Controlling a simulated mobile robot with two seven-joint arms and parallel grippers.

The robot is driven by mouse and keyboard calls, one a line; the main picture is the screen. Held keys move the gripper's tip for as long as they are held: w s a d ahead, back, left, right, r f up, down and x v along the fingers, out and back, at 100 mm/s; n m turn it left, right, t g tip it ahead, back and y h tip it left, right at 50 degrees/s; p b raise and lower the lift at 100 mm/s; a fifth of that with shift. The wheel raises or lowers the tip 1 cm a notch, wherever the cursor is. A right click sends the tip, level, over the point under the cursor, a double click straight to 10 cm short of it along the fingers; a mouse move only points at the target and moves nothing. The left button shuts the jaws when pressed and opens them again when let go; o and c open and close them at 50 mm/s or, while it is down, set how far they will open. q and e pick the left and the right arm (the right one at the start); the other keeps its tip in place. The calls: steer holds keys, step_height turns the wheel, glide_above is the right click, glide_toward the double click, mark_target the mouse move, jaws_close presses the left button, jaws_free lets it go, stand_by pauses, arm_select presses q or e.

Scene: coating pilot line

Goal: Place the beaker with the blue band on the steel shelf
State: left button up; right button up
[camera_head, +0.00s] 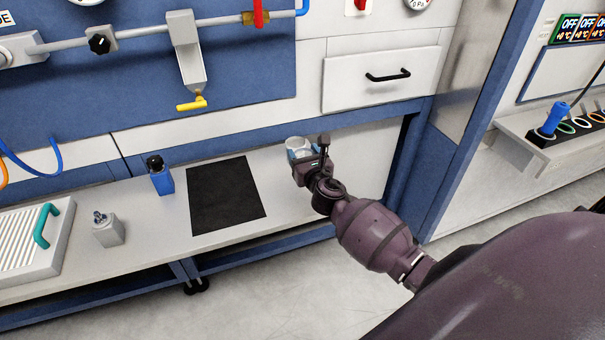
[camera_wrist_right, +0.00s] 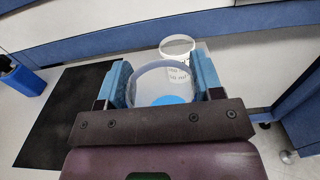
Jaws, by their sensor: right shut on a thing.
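My right gripper (camera_head: 310,166) is over the right part of the pale bench in the head view. In the right wrist view, its blue-padded fingers (camera_wrist_right: 160,88) are shut on a translucent beaker (camera_wrist_right: 150,78). A blue patch shows low in this beaker; I cannot tell whether it is the band. A second clear beaker (camera_wrist_right: 178,46) with dark printed marks stands just beyond the held one. In the head view, a whitish beaker rim (camera_head: 297,143) shows behind the gripper, and the rest is hidden. I cannot tell which surface is the steel shelf. My left gripper is not in view.
A black mat (camera_head: 226,196) lies left of the gripper. A blue bottle (camera_head: 161,177), a small grey block (camera_head: 108,230) and a ribbed tray (camera_head: 25,262) stand farther left. A pale ledge (camera_head: 512,147) at right carries a black rack. A drawer (camera_head: 380,78) is above the bench.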

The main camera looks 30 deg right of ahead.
step_height(320, 180, down, 5)
steer(key=shift+r+b, duration=0.2)
steer(key=shift+b, duration=0.95)
steer(key=shift+f, duration=0.35)
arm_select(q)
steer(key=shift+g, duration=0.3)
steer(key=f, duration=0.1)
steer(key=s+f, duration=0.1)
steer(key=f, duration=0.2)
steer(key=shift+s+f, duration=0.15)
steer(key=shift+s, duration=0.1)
arm_select(e)
steer(key=shift+r, duration=0.1)
steer(key=o, duration=0.7)
steer(key=shift+f+b, duration=0.2)
steer(key=shift+b, duration=0.1)
steer(key=o, duration=0.4)
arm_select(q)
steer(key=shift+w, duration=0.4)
arm_select(e)
steer(key=shift+o, duration=0.2)
